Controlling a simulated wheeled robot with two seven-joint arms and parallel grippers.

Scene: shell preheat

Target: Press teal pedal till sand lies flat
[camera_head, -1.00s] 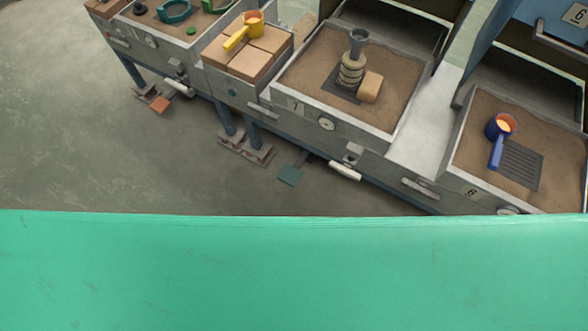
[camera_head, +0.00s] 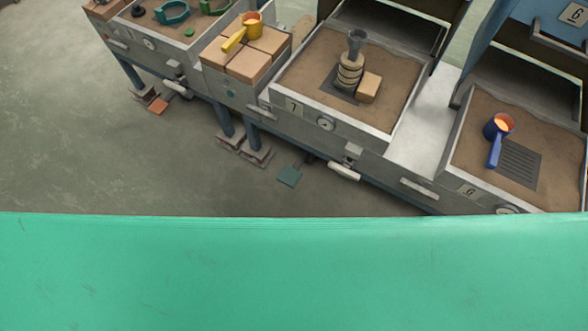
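The teal pedal (camera_head: 289,177) is a small flat plate low by the floor, under the front of the station marked 7. Nothing touches it. The sand (camera_head: 316,66) fills that station's open tray (camera_head: 364,129). A stack of pale rings with a grey funnel cup (camera_head: 351,70) on top stands on a dark grate in it, with a tan block (camera_head: 368,87) beside it. Neither of my grippers is in view.
An orange pedal (camera_head: 157,106) lies under the station to the left. Station 6's sand tray (camera_head: 474,189) holds a blue ladle (camera_head: 497,135) with glowing contents. A yellow ladle (camera_head: 242,32) rests on tan bricks (camera_head: 248,64). A large teal surface fills the bottom. Open floor (camera_head: 90,140) lies left.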

